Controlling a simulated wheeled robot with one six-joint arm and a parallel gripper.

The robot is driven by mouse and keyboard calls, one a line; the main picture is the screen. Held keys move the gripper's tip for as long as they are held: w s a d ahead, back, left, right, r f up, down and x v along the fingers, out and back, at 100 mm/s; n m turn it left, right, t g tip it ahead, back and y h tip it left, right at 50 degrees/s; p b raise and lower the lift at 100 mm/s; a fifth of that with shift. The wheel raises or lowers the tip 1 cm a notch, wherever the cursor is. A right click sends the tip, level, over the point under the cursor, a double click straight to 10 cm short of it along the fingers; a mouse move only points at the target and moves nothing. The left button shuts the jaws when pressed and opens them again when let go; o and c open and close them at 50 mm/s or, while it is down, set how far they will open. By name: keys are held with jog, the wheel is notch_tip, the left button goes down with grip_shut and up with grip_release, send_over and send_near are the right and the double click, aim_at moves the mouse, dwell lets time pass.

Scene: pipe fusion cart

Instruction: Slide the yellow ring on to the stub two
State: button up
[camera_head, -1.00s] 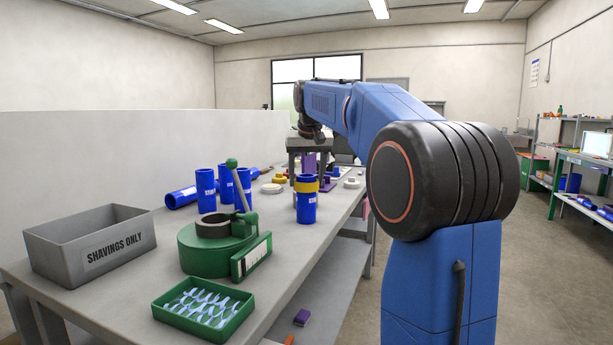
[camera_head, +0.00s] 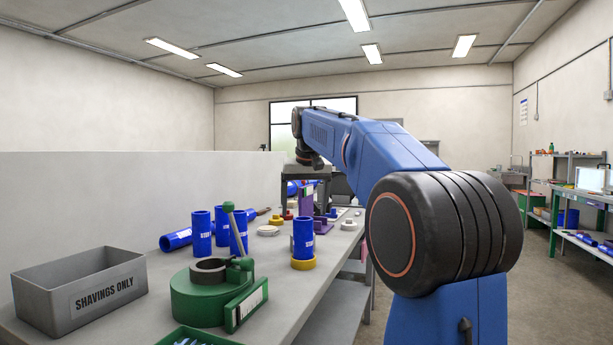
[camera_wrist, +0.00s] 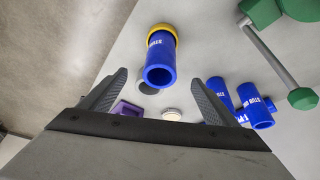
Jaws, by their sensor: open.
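The yellow ring (camera_head: 303,263) sits at the base of an upright blue stub (camera_head: 303,240), around it, at bench-top level. The stub's white label is too small to read its number. In the wrist view the ring (camera_wrist: 161,30) shows around the far end of the stub (camera_wrist: 160,66), whose open top faces the camera. My gripper (camera_wrist: 158,79) is open, its two fingers apart on either side of the stub in the picture, with nothing held. In the head view only the wrist end of my arm shows beyond the stub; the fingers are not clear.
More blue stubs (camera_head: 202,235) stand at the left, with a blue pipe (camera_head: 175,240) lying behind. The green clamp (camera_head: 198,297) with its upright lever and the grey shavings bin (camera_head: 80,290) are nearer. A white ring (camera_head: 268,231) lies behind the stub.

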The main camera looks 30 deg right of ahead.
jog(key=v, duration=1.2)
dwell(0.3)
